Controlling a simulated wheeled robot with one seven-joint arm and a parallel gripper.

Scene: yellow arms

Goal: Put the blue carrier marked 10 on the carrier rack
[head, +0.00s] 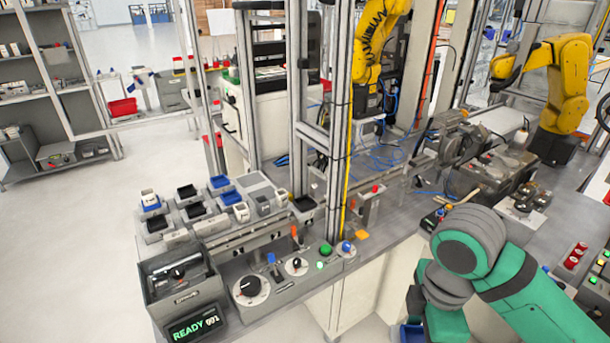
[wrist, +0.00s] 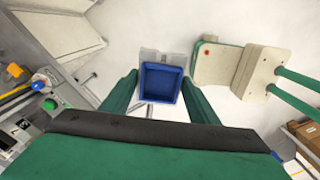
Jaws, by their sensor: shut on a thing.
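A blue square carrier (wrist: 162,82) sits between the two green fingers of my gripper (wrist: 161,76) in the wrist view. My gripper is shut on it, and its open top faces the camera. No number can be read on it. In the head view a bit of the blue carrier (head: 411,333) shows at the bottom edge, below my green and grey arm, which hides most of my gripper. A grey rack (head: 243,241) with several black, blue and white carriers stands on the bench at the left, well apart from my gripper.
A grey bin (head: 183,287), a READY display (head: 195,326) and a panel of knobs and buttons (head: 295,262) line the bench's front edge. A metal post (head: 341,150) rises beside the rack. Yellow robot arms (head: 560,80) stand behind. Pale open floor (head: 80,240) lies at left.

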